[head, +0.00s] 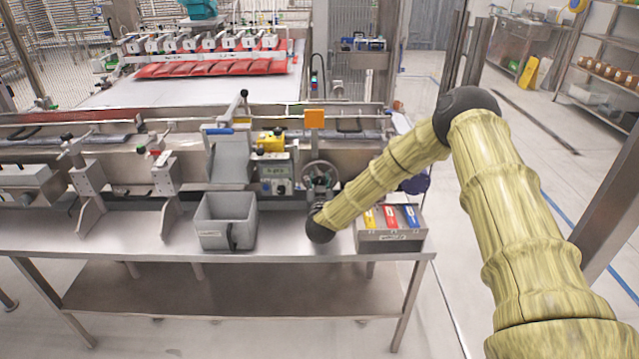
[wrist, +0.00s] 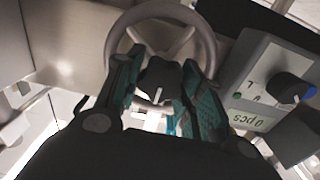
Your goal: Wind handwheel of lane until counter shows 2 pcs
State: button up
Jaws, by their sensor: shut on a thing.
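The handwheel (head: 320,172) is a grey spoked ring on the machine's front, right of the counter box (head: 279,174). In the wrist view the handwheel (wrist: 111,43) fills the top middle, just beyond my fingers. My gripper (wrist: 158,85) has its teal-padded fingers on either side of a dark knob (wrist: 156,72) in front of the wheel and is shut on it. The exact contact is partly hidden. The counter box (wrist: 262,85) is right of the wheel in the wrist view.
A grey bin (head: 226,222) stands on the bench left of my wrist. A box with yellow, red and blue items (head: 391,238) stands right of it. A black knob (wrist: 291,87) sticks out of the counter box.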

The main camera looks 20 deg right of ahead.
jog(key=m+b, duration=0.5)
jog(key=shift+d+f, duration=0.1)
jog(key=shift+d, duration=0.05)
jog(key=shift+m+b, duration=1.25)
jog(key=shift+m, duration=0.55)
jog(key=shift+d+r, duration=0.1)
jog(key=shift+r, duration=0.1)
jog(key=o, duration=1)
jog(key=shift+f, duration=0.15)
